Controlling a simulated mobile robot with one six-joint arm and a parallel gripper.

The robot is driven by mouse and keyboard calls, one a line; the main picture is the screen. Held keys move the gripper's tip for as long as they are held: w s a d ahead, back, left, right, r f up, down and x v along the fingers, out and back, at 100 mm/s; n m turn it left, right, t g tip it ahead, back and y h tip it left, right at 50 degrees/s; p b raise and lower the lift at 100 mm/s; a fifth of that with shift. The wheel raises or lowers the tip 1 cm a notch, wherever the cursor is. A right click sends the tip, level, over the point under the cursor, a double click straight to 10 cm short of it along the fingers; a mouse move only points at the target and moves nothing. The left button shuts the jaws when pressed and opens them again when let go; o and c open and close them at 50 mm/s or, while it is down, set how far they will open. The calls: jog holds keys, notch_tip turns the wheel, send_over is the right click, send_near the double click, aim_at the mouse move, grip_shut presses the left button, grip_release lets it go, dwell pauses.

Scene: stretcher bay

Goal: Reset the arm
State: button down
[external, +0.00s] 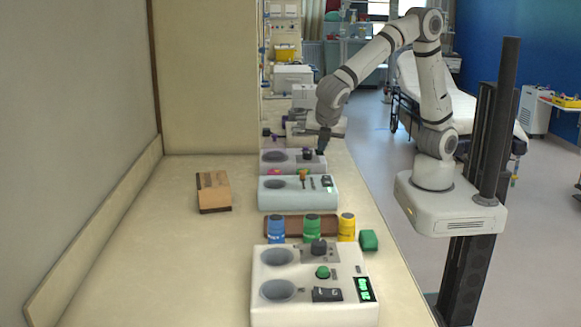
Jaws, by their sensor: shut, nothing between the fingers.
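My gripper (323,143) hangs at the end of my bent arm, pointing down over the right side of a grey device (271,158) at the back of the counter. It looks small and dark in the external view. Its fingers are shut with nothing between them. I cannot tell from this view whether the fingertips touch the device. My arm (382,45) reaches up from its base at the right and down to the left.
A white device (315,298) with a green display stands in front. Behind it are blue (276,229), green (312,228) and yellow (347,227) bottles and a green block (369,240). A pale device (298,197) and a wooden block (213,192) stand farther back. The counter's left is clear.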

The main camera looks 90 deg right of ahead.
jog(key=s+d+r+m+t+y, duration=0.1)
jog(key=s+d+m+y, duration=0.2)
jog(key=s+d+m, duration=0.3)
jog(key=s+d+r+m+t+y, duration=0.1)
jog(key=s+d+m, duration=0.4)
jog(key=s+m, duration=0.5)
jog(key=shift+s+d+r+t+y, duration=0.4)
jog(key=shift+s+r+y, duration=0.15)
jog(key=shift+y, duration=0.55)
